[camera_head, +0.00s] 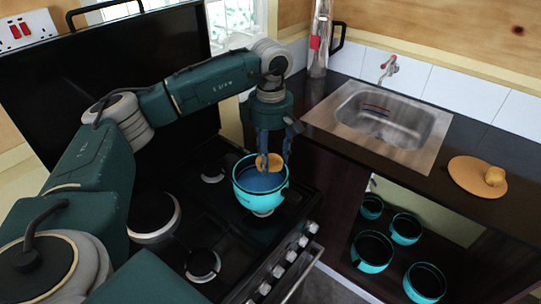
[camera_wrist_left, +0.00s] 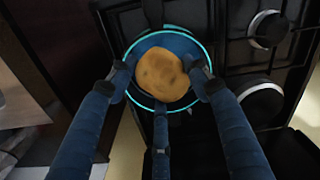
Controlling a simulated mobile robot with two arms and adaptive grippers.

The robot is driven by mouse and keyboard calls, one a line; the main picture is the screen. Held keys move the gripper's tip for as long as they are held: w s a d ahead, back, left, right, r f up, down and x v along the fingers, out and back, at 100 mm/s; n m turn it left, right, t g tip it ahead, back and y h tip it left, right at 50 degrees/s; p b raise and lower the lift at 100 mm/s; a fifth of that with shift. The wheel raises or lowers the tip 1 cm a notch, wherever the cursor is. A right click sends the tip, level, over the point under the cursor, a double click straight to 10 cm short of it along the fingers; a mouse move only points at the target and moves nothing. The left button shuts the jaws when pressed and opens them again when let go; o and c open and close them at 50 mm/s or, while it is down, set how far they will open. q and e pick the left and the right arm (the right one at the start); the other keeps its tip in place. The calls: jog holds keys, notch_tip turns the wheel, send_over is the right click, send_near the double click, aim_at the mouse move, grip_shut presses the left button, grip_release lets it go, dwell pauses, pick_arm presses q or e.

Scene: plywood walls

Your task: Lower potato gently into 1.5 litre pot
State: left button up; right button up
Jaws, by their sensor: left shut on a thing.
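The potato (camera_head: 275,161) is tan and rounded. My left gripper (camera_head: 273,158) points down over the pot and is shut on the potato. The pot (camera_head: 250,193) is turquoise with a dark blue inside, and stands on the hob's burner near the front right. The potato is at the level of the pot's mouth, toward its back right in the head view. In the left wrist view the potato (camera_wrist_left: 161,75) sits between the fingers (camera_wrist_left: 164,80), with the pot's rim (camera_wrist_left: 133,48) around it. Whether it touches the pot's bottom is hidden. My right gripper is not in view.
The black hob (camera_head: 222,218) has other free burners. A steel sink (camera_head: 393,122) is in the counter at right. Several turquoise pots (camera_head: 372,251) stand on a lower shelf. A clear bottle (camera_head: 319,40) stands behind.

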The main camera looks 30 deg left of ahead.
pick_arm(q)
jog(key=shift+f+b, duration=2.2)
jog(key=shift+f, duration=1.2)
jog(key=shift+f, duration=0.2)
jog(key=o, duration=1.3)
notch_tip(320, 180, up, 12)
